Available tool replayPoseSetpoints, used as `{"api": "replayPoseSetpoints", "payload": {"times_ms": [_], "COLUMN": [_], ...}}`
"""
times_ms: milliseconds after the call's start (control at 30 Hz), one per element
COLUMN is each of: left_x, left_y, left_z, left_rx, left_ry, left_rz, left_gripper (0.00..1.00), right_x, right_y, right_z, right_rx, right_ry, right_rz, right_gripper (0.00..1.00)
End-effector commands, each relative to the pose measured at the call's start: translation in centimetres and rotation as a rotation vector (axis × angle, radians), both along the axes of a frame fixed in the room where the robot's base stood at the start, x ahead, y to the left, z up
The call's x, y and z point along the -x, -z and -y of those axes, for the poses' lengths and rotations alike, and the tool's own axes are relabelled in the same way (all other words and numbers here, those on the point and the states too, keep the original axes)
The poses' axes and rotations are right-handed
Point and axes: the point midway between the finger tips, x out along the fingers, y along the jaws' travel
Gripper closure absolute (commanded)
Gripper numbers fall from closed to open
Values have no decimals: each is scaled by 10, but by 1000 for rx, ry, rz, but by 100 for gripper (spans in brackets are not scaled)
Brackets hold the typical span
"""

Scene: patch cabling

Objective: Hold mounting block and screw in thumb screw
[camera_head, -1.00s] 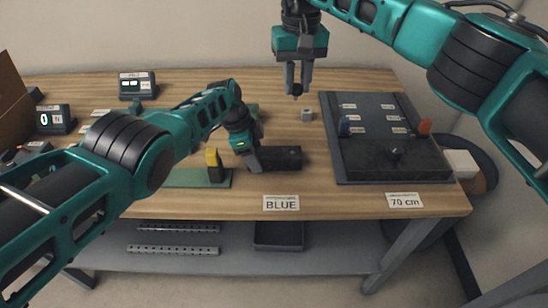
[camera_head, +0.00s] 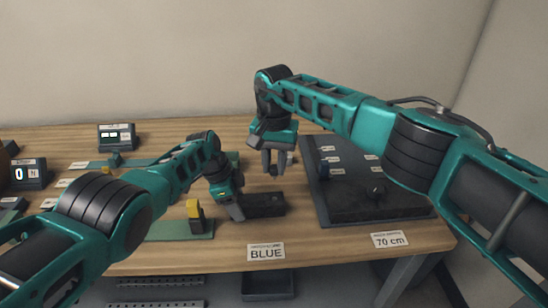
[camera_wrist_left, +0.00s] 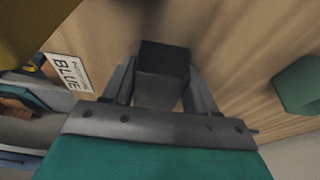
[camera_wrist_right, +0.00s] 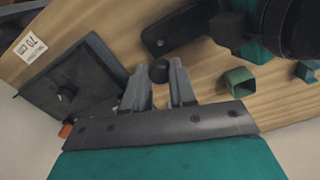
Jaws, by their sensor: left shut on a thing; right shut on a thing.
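The dark mounting block (camera_head: 264,204) lies on the wooden table behind the BLUE label. My left gripper (camera_head: 236,210) is shut on its left end; the left wrist view shows the block (camera_wrist_left: 162,76) between the fingers. My right gripper (camera_head: 275,166) is above the table, behind and a little right of the block, pointing down and shut. In the right wrist view a small dark round thumb screw (camera_wrist_right: 158,71) sits at its fingertips. That view also shows the block (camera_wrist_right: 172,35) apart from the screw.
A dark panel (camera_head: 372,204) with a raised knob lies to the right, with a 70 cm label (camera_head: 390,240) in front. A yellow-topped piece (camera_head: 194,212) stands on a green strip left of the block. A hollow green cube (camera_wrist_right: 239,82) shows in the right wrist view.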

Motion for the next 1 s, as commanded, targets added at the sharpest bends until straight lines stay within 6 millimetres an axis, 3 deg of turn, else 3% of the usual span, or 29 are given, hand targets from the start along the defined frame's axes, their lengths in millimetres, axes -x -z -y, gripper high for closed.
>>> {"api": "replayPoseSetpoints", "payload": {"times_ms": [167,700,1000], "left_x": [0,0,0], "left_y": [1,1,1], "left_z": [0,0,0], "left_rx": [-1,-1,-1], "left_ry": [0,0,0], "left_rz": [-1,-1,-1], "left_gripper": [74,74,74], "right_x": [0,0,0], "right_y": [0,45,57], "right_z": [0,-1,0], "right_rx": [1,0,0], "right_ry": [-2,-2,-4], "right_rz": [1,-2,0], "right_gripper": [100,100,100]}}
